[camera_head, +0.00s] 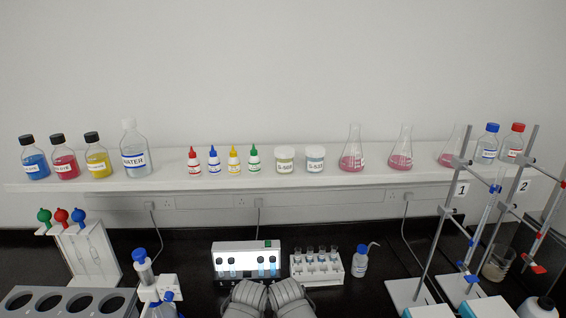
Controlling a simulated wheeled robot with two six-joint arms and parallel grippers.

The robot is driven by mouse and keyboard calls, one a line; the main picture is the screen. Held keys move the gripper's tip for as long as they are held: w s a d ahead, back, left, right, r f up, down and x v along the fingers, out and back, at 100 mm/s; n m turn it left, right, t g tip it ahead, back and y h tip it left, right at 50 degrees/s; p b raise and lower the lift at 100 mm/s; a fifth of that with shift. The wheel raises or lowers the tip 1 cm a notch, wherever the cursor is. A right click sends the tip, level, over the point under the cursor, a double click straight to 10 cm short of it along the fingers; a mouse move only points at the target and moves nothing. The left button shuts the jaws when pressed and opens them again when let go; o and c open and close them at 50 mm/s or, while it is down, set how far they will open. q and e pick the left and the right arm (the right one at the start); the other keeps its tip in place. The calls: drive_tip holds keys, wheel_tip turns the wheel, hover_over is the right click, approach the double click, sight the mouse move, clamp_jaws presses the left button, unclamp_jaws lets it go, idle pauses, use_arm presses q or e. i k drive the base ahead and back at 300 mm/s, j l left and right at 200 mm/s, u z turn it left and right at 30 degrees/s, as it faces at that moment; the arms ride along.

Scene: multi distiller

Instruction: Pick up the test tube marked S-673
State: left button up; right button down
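Several small capped tubes (321,256) stand upright in a white rack (327,279) on the black bench, right of centre. More dark-capped tubes (262,267) stand in a white lit box (246,246) just left of the rack. The tube labels are too small to read, so I cannot tell which one is S-673. My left gripper (246,296) and my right gripper (290,294) show as grey ribbed shapes side by side at the bottom centre, in front of the lit box and rack. Their fingertips are not clear.
A wash bottle (361,261) stands right of the rack. Burette stands (437,240) fill the right side. A pipette holder (92,255) and a grey rack with round holes (65,303) are at left. A shelf (210,181) behind carries bottles and flasks.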

sight(334, 251)
drive_tip(key=k+z, duration=0.1)
drive_tip(key=z, duration=0.3)
drive_tip(key=j+z, duration=0.1)
drive_tip(key=z, duration=0.35)
drive_tip(key=k+z, duration=0.15)
drive_tip(key=z, duration=0.25)
drive_tip(key=k+z, duration=0.1)
drive_tip(key=z, duration=0.3)
